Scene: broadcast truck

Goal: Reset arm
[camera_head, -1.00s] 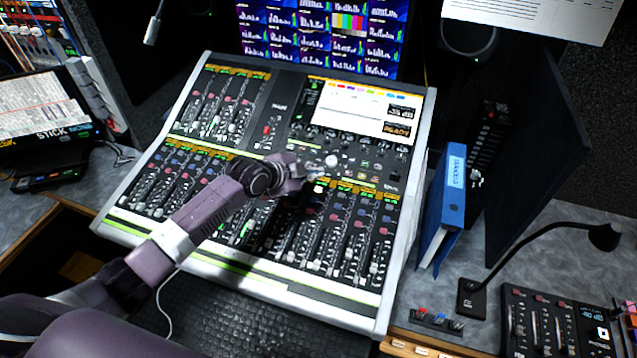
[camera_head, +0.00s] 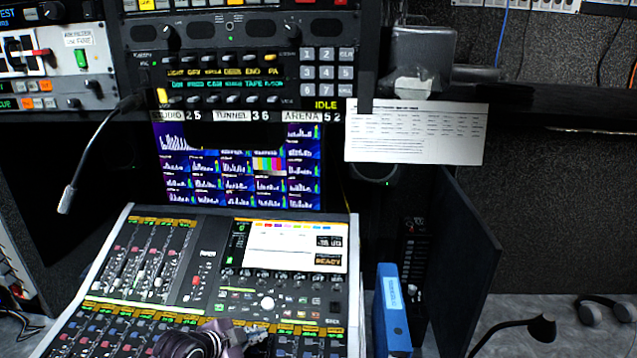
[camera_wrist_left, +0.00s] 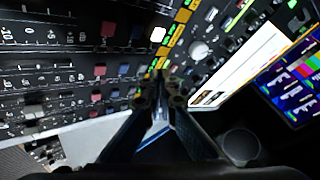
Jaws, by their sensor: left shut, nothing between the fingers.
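My left gripper (camera_head: 256,337) shows at the bottom of the head view, over the middle of the mixing console (camera_head: 352,300). Its arm comes in from below and most of it is out of the picture. In the left wrist view the two dark fingers (camera_wrist_left: 160,85) meet at their tips, so the gripper is shut with nothing held. The console's faders and buttons lie below the fingertips. I cannot tell whether the tips touch the panel. My right gripper is in neither view.
A monitor (camera_head: 235,165) stands behind the console, under a rack with a keypad (camera_head: 326,65). A blue binder (camera_head: 392,310) and a dark upright panel (camera_head: 465,260) stand right of the console. A gooseneck microphone (camera_head: 90,160) hangs at left. Headphones (camera_head: 605,309) lie far right.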

